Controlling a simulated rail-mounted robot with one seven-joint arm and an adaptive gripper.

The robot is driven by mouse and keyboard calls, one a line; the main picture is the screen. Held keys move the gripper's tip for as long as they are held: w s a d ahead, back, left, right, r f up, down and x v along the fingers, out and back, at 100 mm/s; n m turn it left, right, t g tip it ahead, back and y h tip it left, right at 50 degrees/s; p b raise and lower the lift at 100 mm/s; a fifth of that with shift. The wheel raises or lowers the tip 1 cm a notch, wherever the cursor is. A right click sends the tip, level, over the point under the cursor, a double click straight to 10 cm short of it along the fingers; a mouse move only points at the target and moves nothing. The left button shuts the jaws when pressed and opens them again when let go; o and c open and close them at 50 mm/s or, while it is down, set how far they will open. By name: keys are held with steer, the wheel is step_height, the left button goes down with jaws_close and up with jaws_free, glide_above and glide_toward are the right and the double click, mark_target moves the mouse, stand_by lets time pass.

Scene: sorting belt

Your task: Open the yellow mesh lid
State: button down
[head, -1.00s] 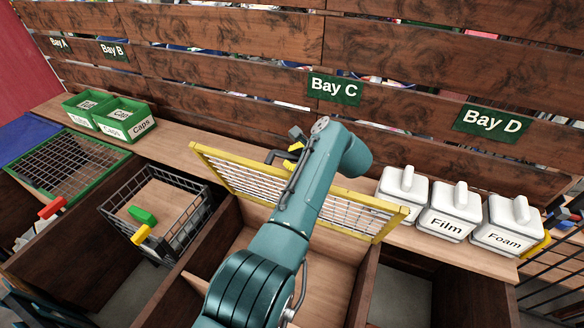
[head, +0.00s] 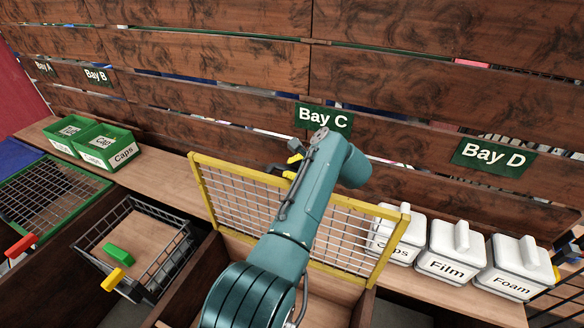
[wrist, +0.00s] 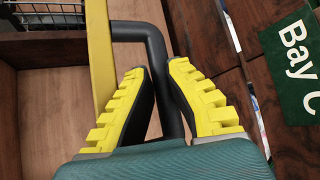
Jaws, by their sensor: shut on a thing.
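The yellow mesh lid (head: 236,169) stands raised at a steep angle over the bin below the Bay C sign in the head view. Its yellow frame edge (wrist: 98,45) also shows in the wrist view, beside a dark bent handle bar (wrist: 157,42). My gripper (wrist: 160,72) is shut on this handle, with its yellow ridged fingers on either side of the bar. In the head view my gripper (head: 294,162) is at the far side of the lid, and my arm hides the middle of the lid.
White lidded tubs, including Film (head: 450,262) and Foam (head: 515,270), stand on the ledge right of the lid. Green Caps boxes (head: 105,145) sit at the left. A wire basket (head: 150,215) with a green piece (head: 118,253) is left of the bin. The slatted wooden wall (head: 400,90) rises behind.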

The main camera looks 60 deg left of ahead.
steer(key=shift+s+d+f, duration=0.15)
steer(key=shift+f, duration=0.4)
steer(key=shift+s+d+f, duration=0.1)
steer(key=shift+s+f, duration=0.05)
steer(key=shift+f, duration=0.35)
steer(key=c, duration=1.2)
jaws_free()
steer(key=v, duration=0.4)
steer(key=r+v, duration=0.1)
steer(key=v, duration=0.3)
steer(key=a+v, duration=0.1)
steer(key=v, duration=0.3)
steer(key=shift+w+d+r, duration=0.2)
steer(key=shift+w+r, duration=0.05)
steer(key=shift+r, duration=0.2)
steer(key=shift+d+r, duration=0.1)
steer(key=shift+r, duration=0.05)
